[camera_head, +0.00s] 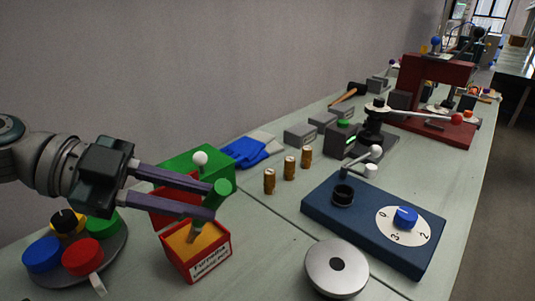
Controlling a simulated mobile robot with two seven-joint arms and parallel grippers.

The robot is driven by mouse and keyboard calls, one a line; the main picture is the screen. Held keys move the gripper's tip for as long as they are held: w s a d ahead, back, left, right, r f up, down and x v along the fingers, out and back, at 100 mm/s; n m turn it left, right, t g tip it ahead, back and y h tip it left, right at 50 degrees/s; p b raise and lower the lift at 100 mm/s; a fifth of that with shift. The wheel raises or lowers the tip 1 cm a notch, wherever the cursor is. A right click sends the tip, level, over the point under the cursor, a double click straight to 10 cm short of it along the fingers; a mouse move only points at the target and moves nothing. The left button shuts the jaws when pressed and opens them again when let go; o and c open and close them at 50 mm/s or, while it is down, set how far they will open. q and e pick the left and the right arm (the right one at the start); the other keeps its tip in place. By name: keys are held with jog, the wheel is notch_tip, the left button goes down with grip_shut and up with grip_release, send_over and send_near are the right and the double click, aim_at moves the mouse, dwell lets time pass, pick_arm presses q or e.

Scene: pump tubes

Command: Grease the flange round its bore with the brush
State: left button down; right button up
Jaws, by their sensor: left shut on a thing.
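The flange (323,281) is a silver disc with a dark round bore in its middle, lying flat on the bench at the bottom centre. My left gripper (215,199) comes in from the left with its two purple fingers shut on the green handle of the brush (223,187). The brush is tilted over an open red tin (208,262) with a white label and orange-yellow grease inside. The lower end of the brush reaches down to the tin's opening; I cannot tell how deep it sits. My right gripper is not in view.
A blue box with a dial (381,246) stands right of the flange. Three brown cylinders (289,168) stand behind it. A green box (195,160) is behind my gripper, and a round stand with coloured knobs (120,254) is at the left. A red press (438,76) stands further back.

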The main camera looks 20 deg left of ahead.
pick_arm(q)
notch_tip(320, 180, up, 7)
jog(key=p, duration=0.4)
jog(key=shift+p, duration=0.4)
dwell(0.5)
